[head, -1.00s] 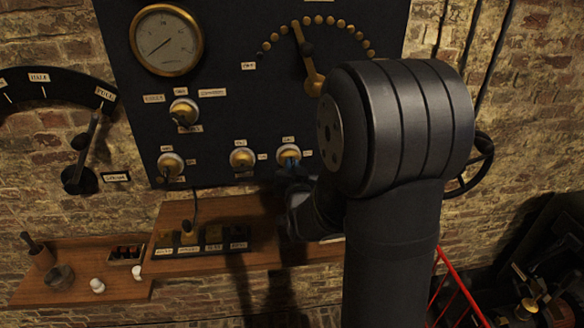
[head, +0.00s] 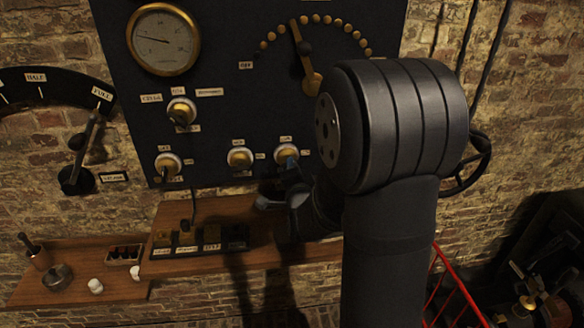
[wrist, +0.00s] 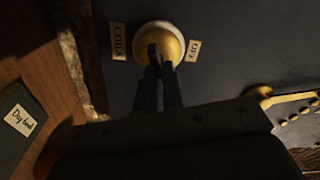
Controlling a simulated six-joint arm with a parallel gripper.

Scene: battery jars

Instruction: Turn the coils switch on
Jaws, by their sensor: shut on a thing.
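The coils switch is a round brass switch with a pale rim (head: 286,152), the rightmost of the lower row on the dark panel. In the wrist view its brass dome (wrist: 172,38) shows with a "COILS" label (wrist: 118,41) and an "OFF" label (wrist: 194,50) beside it. My gripper (wrist: 160,72) is at the switch, its two dark fingers close together and shut on the small dark lever (wrist: 153,52). The fingers partly cover the lever, so its exact position is hard to tell. In the head view my arm comes in from the right, below the switch.
Other brass switches (head: 239,158) sit to the left on the panel, with a round gauge (head: 163,39) above. A wooden shelf (head: 220,212) runs below. A large lever (head: 86,150) stands at far left, and a handwheel (head: 480,150) is behind my arm.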

